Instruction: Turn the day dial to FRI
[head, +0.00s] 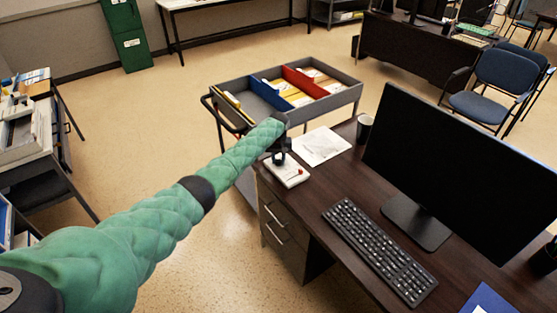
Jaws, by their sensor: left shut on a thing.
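A small white device (294,177) with a red mark on its right part lies at the left corner of the dark desk. My left gripper (279,158) is right at the device's far left part, with the green-sleeved arm reaching in from the left. It is shut on a dark round part that looks like the day dial's knob. The gripper hides most of the knob, and the day lettering is too small to read, so I cannot tell which day the dial points to. My right gripper is not in view.
The dark desk (330,180) also holds a paper sheet (320,146), a dark mug (364,128), a keyboard (378,250) and a large monitor (465,170). A grey file cart (345,97) stands just behind the desk. Floor to the left is open.

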